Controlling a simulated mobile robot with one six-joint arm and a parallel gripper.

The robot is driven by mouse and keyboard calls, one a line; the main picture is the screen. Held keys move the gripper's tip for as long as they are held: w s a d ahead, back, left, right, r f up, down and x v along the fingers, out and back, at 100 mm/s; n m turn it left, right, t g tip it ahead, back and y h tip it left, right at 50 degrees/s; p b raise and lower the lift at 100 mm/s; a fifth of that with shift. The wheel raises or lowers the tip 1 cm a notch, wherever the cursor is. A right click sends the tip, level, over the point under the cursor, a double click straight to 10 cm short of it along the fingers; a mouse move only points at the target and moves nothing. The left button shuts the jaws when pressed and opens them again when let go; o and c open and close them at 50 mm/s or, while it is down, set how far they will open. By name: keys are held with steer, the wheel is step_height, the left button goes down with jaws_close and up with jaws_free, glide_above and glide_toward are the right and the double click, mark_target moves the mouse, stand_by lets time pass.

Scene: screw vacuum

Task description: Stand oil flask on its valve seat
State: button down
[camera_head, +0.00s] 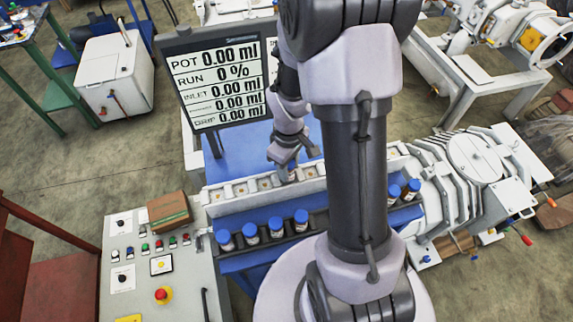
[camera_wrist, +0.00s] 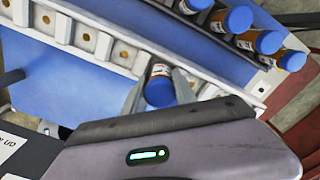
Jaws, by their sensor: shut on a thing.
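My gripper (camera_head: 290,166) is over the white rail of valve seats (camera_head: 239,188) behind the flask rack. In the wrist view its two fingers are shut on an oil flask (camera_wrist: 160,88) with a blue cap, an amber body and a pale label. The cap faces the wrist camera. The held flask is at the row of seats (camera_wrist: 81,38), which are pale squares with brown centres. Its lower end is hidden, so I cannot tell whether it touches a seat. In the head view my gripper and arm mostly hide it.
Several blue-capped flasks (camera_head: 275,227) stand in the dark front rack; some show in the wrist view (camera_wrist: 265,42). A display (camera_head: 222,85) stands behind left, reading 0.00 ml. A control panel (camera_head: 140,270) with a brown box (camera_head: 168,209) is left. A white ribbed machine (camera_head: 475,165) is right.

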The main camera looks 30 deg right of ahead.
steer(key=shift+f, duration=0.1)
steer(key=shift+f, duration=0.2)
steer(key=c, duration=1)
jaws_free()
steer(key=shift+r, duration=0.15)
